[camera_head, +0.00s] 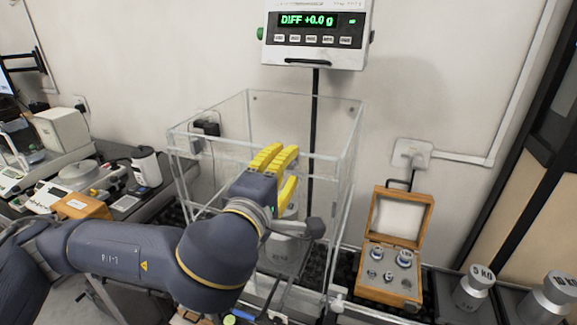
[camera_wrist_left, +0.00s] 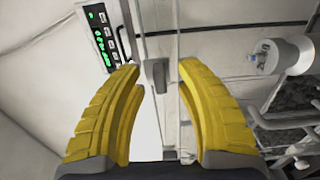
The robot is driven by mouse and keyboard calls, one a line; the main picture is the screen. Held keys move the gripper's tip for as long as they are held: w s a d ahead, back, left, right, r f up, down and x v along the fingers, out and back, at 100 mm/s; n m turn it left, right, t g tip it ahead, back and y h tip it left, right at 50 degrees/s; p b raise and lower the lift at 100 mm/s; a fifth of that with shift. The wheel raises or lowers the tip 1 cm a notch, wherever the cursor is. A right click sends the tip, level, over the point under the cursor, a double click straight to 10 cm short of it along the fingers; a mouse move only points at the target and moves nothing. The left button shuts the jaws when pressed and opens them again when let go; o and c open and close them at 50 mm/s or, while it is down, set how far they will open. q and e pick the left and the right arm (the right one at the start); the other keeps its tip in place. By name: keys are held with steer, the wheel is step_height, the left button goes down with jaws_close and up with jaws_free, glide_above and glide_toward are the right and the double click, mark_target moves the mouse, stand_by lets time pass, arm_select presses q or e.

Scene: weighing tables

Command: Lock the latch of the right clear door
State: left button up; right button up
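The clear enclosure (camera_head: 347,150) with transparent walls stands in the middle of the head view, under the display. My left gripper (camera_head: 277,160) has yellow fingers and is in front of or inside the enclosure; the clear walls make its depth hard to tell. In the left wrist view my left gripper (camera_wrist_left: 160,75) is open, its fingers apart. A small dark grey block (camera_wrist_left: 155,74), possibly a latch, shows in the gap between the fingertips. I cannot tell whether they touch it. The right clear door's latch is not clearly identifiable in the head view. My right gripper is not in view.
The display (camera_head: 316,30) reads DIFF +0.0 g. An open wooden weight box (camera_head: 388,290) is right of the enclosure, with large metal weights (camera_head: 473,285) farther right. A white-and-black bottle (camera_head: 147,167) and lab instruments are at left.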

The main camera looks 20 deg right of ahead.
arm_select(q)
jaws_close()
stand_by(0.5)
steer(key=n, duration=0.4)
steer(key=shift+n, duration=0.4)
steer(key=n, duration=0.4)
steer(key=shift+n, duration=0.3)
steer(key=n, duration=0.4)
steer(key=shift+n, duration=2.3)
